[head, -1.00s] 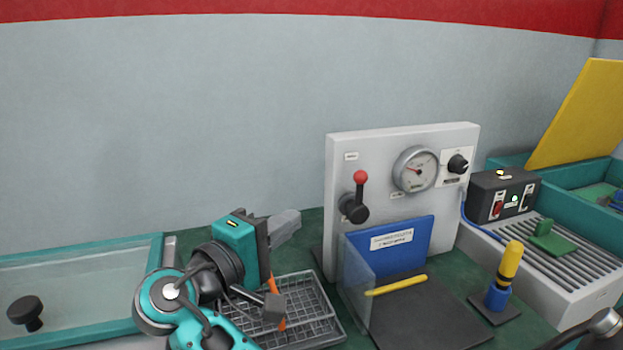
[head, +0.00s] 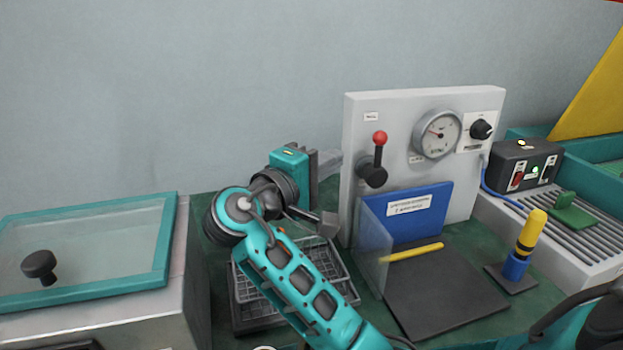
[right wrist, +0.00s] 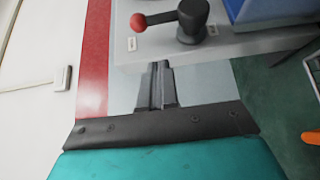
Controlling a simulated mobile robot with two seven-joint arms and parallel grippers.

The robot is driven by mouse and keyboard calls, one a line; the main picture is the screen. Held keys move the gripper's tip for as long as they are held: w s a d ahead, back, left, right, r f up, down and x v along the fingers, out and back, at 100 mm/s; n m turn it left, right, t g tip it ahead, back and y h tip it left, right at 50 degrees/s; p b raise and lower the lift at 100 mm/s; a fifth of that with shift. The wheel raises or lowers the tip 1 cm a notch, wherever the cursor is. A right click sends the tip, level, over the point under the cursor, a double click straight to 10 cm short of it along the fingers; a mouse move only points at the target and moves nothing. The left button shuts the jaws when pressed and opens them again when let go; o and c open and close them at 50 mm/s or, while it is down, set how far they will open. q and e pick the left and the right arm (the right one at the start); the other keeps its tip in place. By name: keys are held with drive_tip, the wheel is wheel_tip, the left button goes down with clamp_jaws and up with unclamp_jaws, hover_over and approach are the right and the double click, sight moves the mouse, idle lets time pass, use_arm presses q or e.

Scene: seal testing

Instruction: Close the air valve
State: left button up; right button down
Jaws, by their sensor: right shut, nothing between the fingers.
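The air valve (head: 375,160) is a black hub with a lever ending in a red ball, on the front of a white panel (head: 360,115). Its lever points up in the head view. The valve also shows in the right wrist view (right wrist: 190,18), where its red ball points left. My right gripper (head: 328,164) is shut and empty, just left of the panel and the valve, not touching the lever. Its dark fingers show together in the right wrist view (right wrist: 160,72). My left gripper is not in view.
The panel also carries a gauge (head: 437,134) and a black knob (head: 481,129). A wire basket (head: 245,285) lies under my arm. A glass-lidded box (head: 100,245) is at left.

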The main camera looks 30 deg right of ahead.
sight(376, 158)
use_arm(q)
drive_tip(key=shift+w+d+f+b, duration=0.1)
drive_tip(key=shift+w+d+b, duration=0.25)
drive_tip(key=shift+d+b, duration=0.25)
use_arm(e)
drive_tip(key=s+d, duration=0.1)
drive_tip(key=d, duration=0.5)
drive_tip(key=shift+s, duration=0.15)
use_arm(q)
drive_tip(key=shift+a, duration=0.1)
